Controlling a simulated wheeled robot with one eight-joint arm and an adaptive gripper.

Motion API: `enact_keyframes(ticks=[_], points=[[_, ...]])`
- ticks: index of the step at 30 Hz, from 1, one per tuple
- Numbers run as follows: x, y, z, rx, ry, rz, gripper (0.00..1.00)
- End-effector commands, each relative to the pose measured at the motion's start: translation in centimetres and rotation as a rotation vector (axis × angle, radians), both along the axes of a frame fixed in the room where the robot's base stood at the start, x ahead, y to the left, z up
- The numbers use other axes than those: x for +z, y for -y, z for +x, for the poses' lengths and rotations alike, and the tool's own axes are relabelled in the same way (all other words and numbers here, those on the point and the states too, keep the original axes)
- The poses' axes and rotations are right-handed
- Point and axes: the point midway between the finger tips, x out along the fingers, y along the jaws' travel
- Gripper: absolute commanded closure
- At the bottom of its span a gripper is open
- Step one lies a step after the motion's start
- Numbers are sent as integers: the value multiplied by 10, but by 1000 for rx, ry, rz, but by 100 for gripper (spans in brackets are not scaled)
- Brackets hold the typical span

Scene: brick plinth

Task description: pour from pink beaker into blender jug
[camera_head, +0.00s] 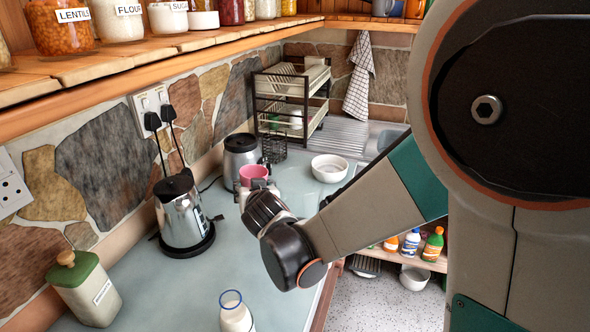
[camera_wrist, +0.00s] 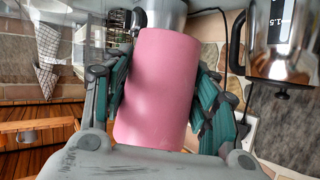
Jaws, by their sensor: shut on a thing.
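The pink beaker (camera_head: 253,174) is held between the fingers of my gripper (camera_head: 262,188) above the worktop. In the wrist view the beaker (camera_wrist: 157,90) fills the space between the two green-padded fingers of my gripper (camera_wrist: 162,68), which touch its sides. Its contents are hidden. A silver rounded vessel with a dark top (camera_head: 240,153) stands just behind the beaker; it may be the blender jug, but I cannot tell for certain. Part of a silver body (camera_wrist: 165,16) also shows beyond the beaker in the wrist view.
A steel kettle (camera_head: 183,212) stands left of my gripper. A black mesh holder (camera_head: 273,149), white bowl (camera_head: 329,168) and dish rack (camera_head: 292,98) are behind. A blue-rimmed bottle (camera_head: 236,314) and green-lidded canister (camera_head: 85,290) stand in front. The shelf (camera_head: 150,62) overhangs the left.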

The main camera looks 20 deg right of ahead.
Motion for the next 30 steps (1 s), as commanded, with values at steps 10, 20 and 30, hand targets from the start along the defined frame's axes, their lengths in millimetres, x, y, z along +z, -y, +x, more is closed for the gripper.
enact_keyframes(ticks=[10, 20, 30], points=[[45, 11, 2, -4, -20, 174, 73], [58, 21, 3, -5, -40, 337, 73], [64, 28, 4, -3, -54, 456, 73]])
